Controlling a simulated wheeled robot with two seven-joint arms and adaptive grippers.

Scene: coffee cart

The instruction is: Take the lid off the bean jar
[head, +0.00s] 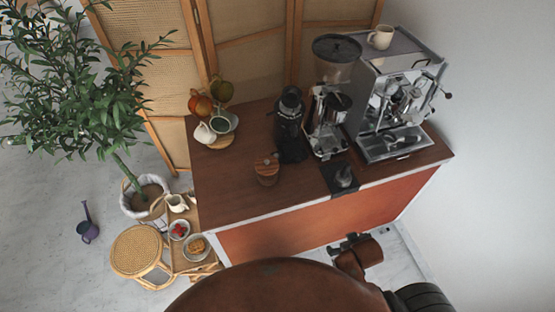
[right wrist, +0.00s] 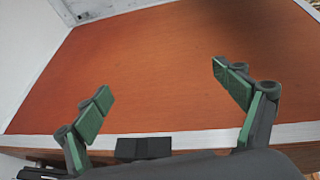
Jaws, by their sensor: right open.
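The bean jar (head: 267,179) stands upright near the front left of the cart's wooden top. Its round wooden lid (head: 266,163) sits on it. My right gripper (head: 349,243) is low in front of the cart, below the level of its top and well to the right of the jar. In the right wrist view the right gripper (right wrist: 163,83) is open, with its green-padded fingers wide apart and nothing between them. The jar does not show in that view. My left gripper is not in view.
The cart's orange front panel (head: 320,218) faces my right gripper. A tamper on a black mat (head: 341,181), a black grinder (head: 290,125), a second grinder (head: 328,120) and an espresso machine (head: 395,95) stand right of the jar. The cart top left of the jar is clear.

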